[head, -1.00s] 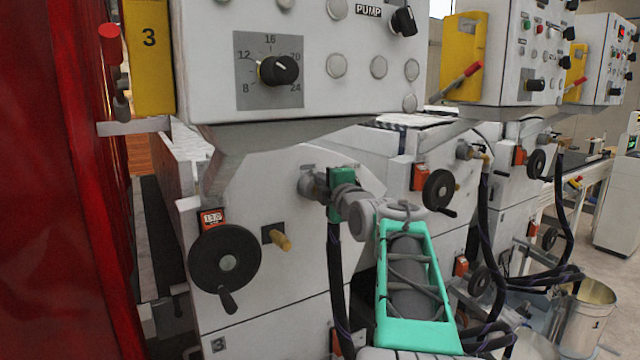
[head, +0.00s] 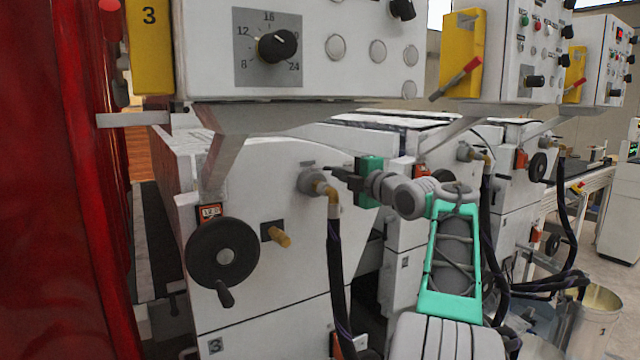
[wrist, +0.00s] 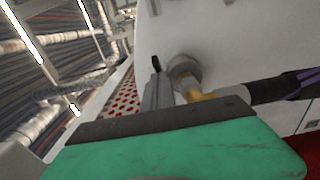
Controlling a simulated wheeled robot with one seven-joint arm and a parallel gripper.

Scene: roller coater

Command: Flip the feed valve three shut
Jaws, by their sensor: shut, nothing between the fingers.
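The near machine, marked 3, has a round grey fitting (head: 311,181) with a brass elbow (head: 328,190) and a black hose hanging from it. This looks like feed valve three, but I see no label on it. My gripper (head: 338,173) is shut and empty, its dark fingers pointing left, close to the fitting. In the wrist view the fitting (wrist: 183,70) and elbow (wrist: 197,92) are just right of my gripper's fingers (wrist: 156,68). I cannot tell whether they touch. The valve's handle is not clearly visible.
A control box (head: 345,75) with a dial overhangs above. A black handwheel (head: 222,253) and a brass stub (head: 279,237) are at lower left. A red panel (head: 60,190) fills the left edge. Similar machines, hoses and a bucket (head: 590,315) are at right.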

